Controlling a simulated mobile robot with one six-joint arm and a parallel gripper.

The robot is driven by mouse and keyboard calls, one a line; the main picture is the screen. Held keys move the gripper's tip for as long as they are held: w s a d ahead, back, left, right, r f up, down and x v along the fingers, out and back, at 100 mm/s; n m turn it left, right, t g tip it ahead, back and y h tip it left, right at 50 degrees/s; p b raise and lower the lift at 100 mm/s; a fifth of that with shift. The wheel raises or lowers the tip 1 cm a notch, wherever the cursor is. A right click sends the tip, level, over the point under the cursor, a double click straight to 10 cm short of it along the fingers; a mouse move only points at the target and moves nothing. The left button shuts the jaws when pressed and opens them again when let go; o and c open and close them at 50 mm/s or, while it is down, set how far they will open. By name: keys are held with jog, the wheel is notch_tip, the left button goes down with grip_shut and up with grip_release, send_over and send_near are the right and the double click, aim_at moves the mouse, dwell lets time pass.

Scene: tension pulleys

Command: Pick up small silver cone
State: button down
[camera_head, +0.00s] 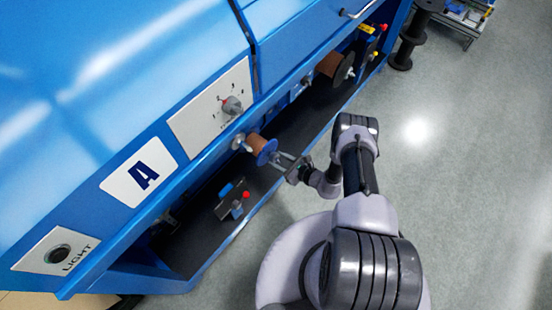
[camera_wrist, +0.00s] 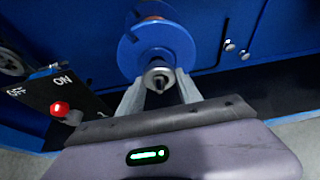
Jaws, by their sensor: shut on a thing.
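The small silver cone (camera_wrist: 159,76) shows in the wrist view at the centre of a blue-flanged spool (camera_wrist: 135,55), on the spool's axis. My gripper (camera_wrist: 158,82) has one finger on each side of the cone and is shut on it. In the head view the same spool (camera_head: 264,151), with brown winding, is mounted on the blue machine's front. My gripper (camera_head: 281,160) reaches to its outer face from the right. The cone is too small and covered to make out clearly in the head view.
A black ON/OFF box (camera_wrist: 50,90) with a red button (camera_wrist: 60,108) is close on the left of my gripper. A second brown spool (camera_head: 332,66) sits farther along the blue machine (camera_head: 110,70). Black reels (camera_head: 405,48) stand on the floor. Grey floor (camera_head: 470,170) at right is clear.

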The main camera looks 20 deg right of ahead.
jog(key=shift+r+p, duration=0.25)
jog(key=shift+p, duration=0.15)
jog(key=s+d+p, duration=0.3)
jog(key=s+d, duration=0.7)
jog(key=s, duration=0.4)
jog(key=shift+s+d+f, duration=0.2)
jog(key=shift+s, duration=0.2)
